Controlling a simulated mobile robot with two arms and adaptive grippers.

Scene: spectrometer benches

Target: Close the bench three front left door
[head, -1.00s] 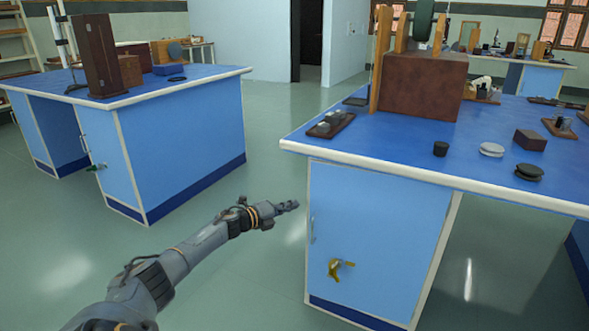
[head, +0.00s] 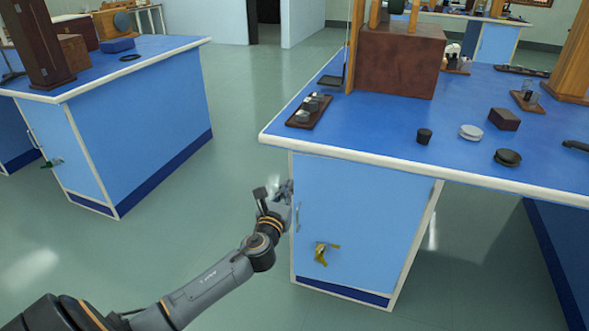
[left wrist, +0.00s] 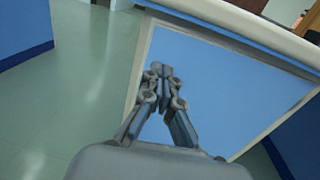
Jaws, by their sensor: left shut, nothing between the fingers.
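The right-hand bench has a light blue front door (head: 362,225) under its left end, framed in pale trim. The door has a slim handle (head: 298,216) near its left edge and a brass-coloured key or lock piece (head: 323,253) lower down. The door looks about flush with its frame; a small gap cannot be told. My left gripper (head: 285,191) is shut and empty at the upper left edge of the door, just above the handle. In the left wrist view its fingertips (left wrist: 161,70) overlap the blue door panel (left wrist: 225,85); contact cannot be told. My right gripper is not in view.
The blue benchtop (head: 385,150) overhangs the door, with a pale edge above my gripper. A second blue bench (head: 140,130) stands at the left with a green-tagged lock (head: 52,162). Open green floor (head: 215,205) lies between the benches.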

